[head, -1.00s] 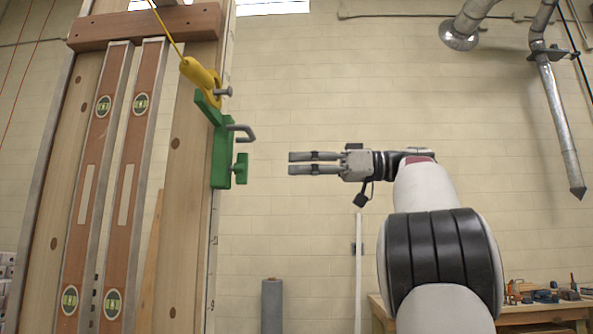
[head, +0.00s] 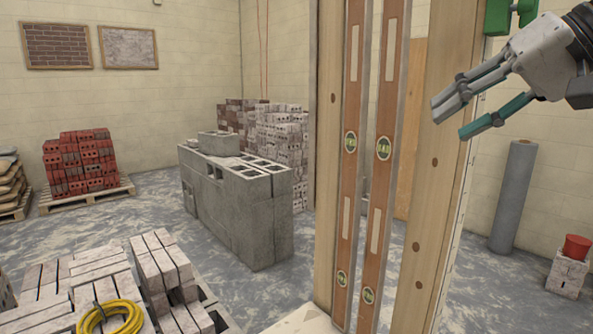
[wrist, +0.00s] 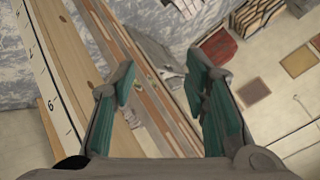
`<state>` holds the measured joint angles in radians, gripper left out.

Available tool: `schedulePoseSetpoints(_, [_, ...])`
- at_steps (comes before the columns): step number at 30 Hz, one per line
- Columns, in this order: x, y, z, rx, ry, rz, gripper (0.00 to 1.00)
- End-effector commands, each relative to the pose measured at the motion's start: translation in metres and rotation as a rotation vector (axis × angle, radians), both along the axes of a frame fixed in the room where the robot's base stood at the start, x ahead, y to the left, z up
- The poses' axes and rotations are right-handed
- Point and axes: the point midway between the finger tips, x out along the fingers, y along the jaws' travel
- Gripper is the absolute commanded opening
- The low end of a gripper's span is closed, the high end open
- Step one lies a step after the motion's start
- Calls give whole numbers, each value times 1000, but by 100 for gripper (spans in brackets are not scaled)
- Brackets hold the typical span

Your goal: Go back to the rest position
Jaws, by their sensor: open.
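My gripper (head: 464,112) is in the upper right of the head view, open and empty, close in front of the wooden post. In the wrist view, its two fingers (wrist: 160,100) stand apart with teal inner pads and nothing between them. The wooden post (head: 408,230) with two spirit levels (head: 375,210) rises in the middle right of the head view. A green clamp (head: 497,14) is partly in view at the top edge beside the post, just above my gripper. Most of my arm is out of view.
A grey block wall (head: 240,215) stands left of the post. Paving bricks (head: 90,270) with a coiled yellow hose (head: 110,318) lie at the lower left. A red brick pallet (head: 78,165) is farther back. A grey roll (head: 513,195) and a red tub (head: 576,247) stand at the right.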

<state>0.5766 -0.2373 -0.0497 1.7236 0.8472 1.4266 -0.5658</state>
Motion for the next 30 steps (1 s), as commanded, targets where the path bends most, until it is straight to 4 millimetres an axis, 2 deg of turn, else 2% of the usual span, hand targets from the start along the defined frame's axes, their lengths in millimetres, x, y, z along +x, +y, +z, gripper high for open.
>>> schedulePoseSetpoints(1, [-23, 23, -18, -35, 69, 1, 41])
schedulePoseSetpoints(3, [-51, 42, -50, -99, 157, -12, 41])
schedulePoseSetpoints(6, [-95, 59, -95, -211, 253, -30, 41])
schedulePoseSetpoints(9, [-138, 66, -134, -336, 305, -36, 41])
schedulePoseSetpoints(13, [-179, 63, -173, -475, 321, -35, 41])
schedulePoseSetpoints(16, [-197, 59, -192, -546, 313, -31, 41])
schedulePoseSetpoints(19, [-205, 56, -202, -585, 305, -29, 41])
schedulePoseSetpoints(30, [-207, 54, -205, -595, 305, -30, 41])
